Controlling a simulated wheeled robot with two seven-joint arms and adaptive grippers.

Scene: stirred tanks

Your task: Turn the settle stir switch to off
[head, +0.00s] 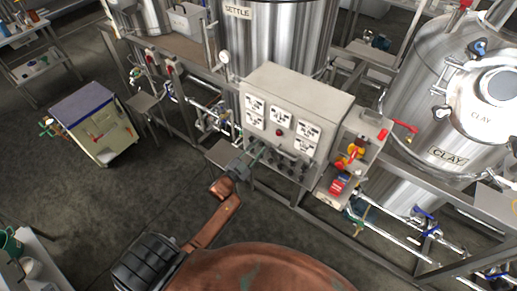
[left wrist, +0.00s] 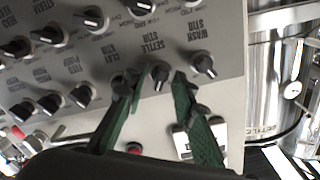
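The grey control panel (head: 296,110) stands in the middle of the head view. In the left wrist view it appears upside down. The settle stir switch (left wrist: 160,74) is a black knob beside its upside-down SETTLE STIR label. My left gripper (left wrist: 154,82) has green fingers, parted on either side of this knob, with gaps visible; contact is not evident. One finger partly covers the clay stir knob (left wrist: 122,86). The wash stir knob (left wrist: 204,66) sits just beyond the other finger. In the head view my left gripper (head: 253,153) is at the panel's lower front. My right gripper is not in view.
Other black knobs (left wrist: 92,18) crowd the panel. The settle tank (head: 270,45) stands behind. Dark floor (head: 120,200) lies open at left.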

